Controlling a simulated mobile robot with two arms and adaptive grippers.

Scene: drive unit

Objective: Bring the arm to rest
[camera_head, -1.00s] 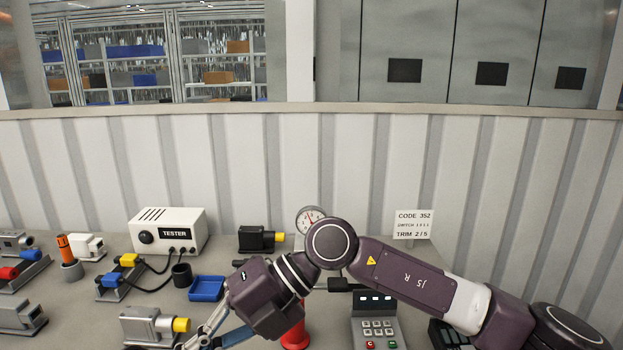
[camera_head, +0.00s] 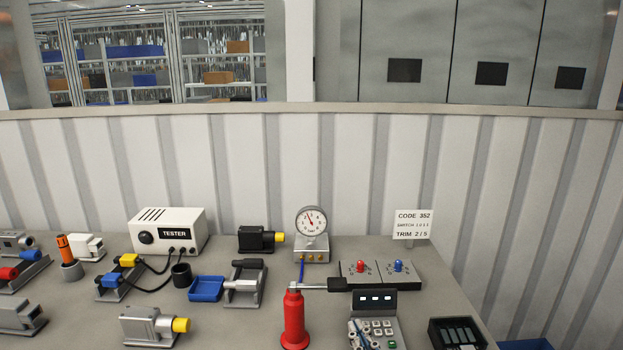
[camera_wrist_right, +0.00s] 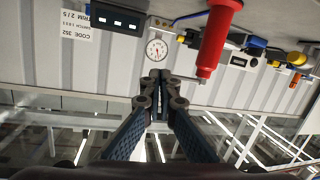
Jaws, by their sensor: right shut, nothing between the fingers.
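My right gripper (camera_head: 357,328) shows only by its fingertips at the bottom of the head view, in front of the keypad box (camera_head: 374,300). In the right wrist view the gripper (camera_wrist_right: 160,76) has its fingers together with nothing between them. The rest of my right arm is out of the head view. My left gripper is not in view.
A red hand pump (camera_head: 295,318) with a dark lever stands just left of the gripper; it also shows in the wrist view (camera_wrist_right: 214,40). Behind are a gauge (camera_head: 311,222) and a knob panel (camera_head: 380,272). A black tray (camera_head: 437,335) stands right. The tester (camera_head: 168,228) is left.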

